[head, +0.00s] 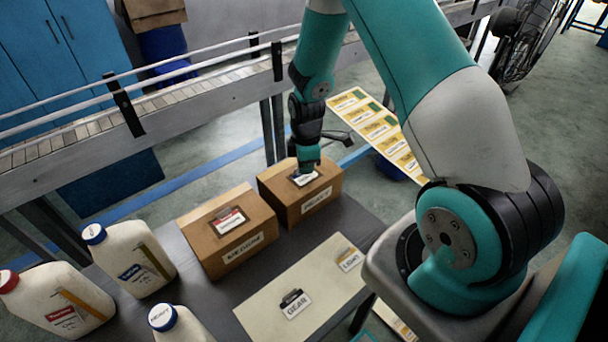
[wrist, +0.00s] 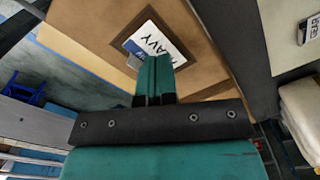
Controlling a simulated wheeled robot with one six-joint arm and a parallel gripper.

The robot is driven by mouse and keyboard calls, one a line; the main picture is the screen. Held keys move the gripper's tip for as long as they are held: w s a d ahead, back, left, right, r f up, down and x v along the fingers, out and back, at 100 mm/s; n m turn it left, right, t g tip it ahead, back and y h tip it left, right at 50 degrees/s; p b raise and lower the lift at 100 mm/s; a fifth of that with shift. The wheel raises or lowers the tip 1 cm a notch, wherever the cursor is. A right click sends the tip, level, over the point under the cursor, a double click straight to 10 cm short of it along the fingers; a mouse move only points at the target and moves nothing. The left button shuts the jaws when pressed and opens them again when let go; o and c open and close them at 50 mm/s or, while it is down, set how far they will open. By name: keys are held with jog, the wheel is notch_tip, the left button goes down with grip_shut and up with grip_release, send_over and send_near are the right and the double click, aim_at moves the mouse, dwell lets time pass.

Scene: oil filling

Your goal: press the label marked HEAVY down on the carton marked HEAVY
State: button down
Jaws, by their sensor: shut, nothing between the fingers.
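The carton marked HEAVY (head: 277,190) is the right one of two brown cartons on the dark table in the head view. The HEAVY label (head: 303,180), white with a blue part, lies on its top within a dark-framed square; it also shows in the wrist view (wrist: 161,39). My gripper (head: 308,172) is shut with nothing between its fingers. Its tips (wrist: 155,60) are right over the label, hide part of it and seem to touch it. I cannot tell how firmly they press. The carton top (wrist: 85,25) surrounds the frame.
A second carton (head: 245,254) with a red-and-white label stands to the left. A pale sheet (head: 260,312) in front carries the GEAR label (head: 296,304) and a LIGHT label (head: 348,260). Several white jugs (head: 120,247) stand at left. A conveyor (head: 190,102) runs behind.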

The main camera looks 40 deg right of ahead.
aim_at(306, 177)
jog(key=shift+f+b, duration=0.65)
jog(key=shift+f, duration=0.3)
dwell(0.3)
jog(key=shift+r, duration=0.1)
dwell(0.4)
notch_tip(306, 177, up, 8)
jog(key=p, duration=0.6)
dwell(0.7)
jog(key=s+a+r+m+y+b, duration=0.2)
jog(key=s+a+r, duration=0.4)
jog(key=a+r, duration=0.3)
jog(key=s+a+r+m+y+b, duration=0.1)
jog(key=s+a+r+m+b, duration=0.1)
jog(key=s+a+r, duration=0.55)
jog(key=s+a+r+m+y, duration=0.1)
jog(key=s+a+r, duration=0.4)
jog(key=s, duration=0.3)
jog(key=shift+s+a+r+b, duration=0.3)
jog(key=shift+s+a+b, duration=0.1)
jog(key=shift+b, duration=0.05)
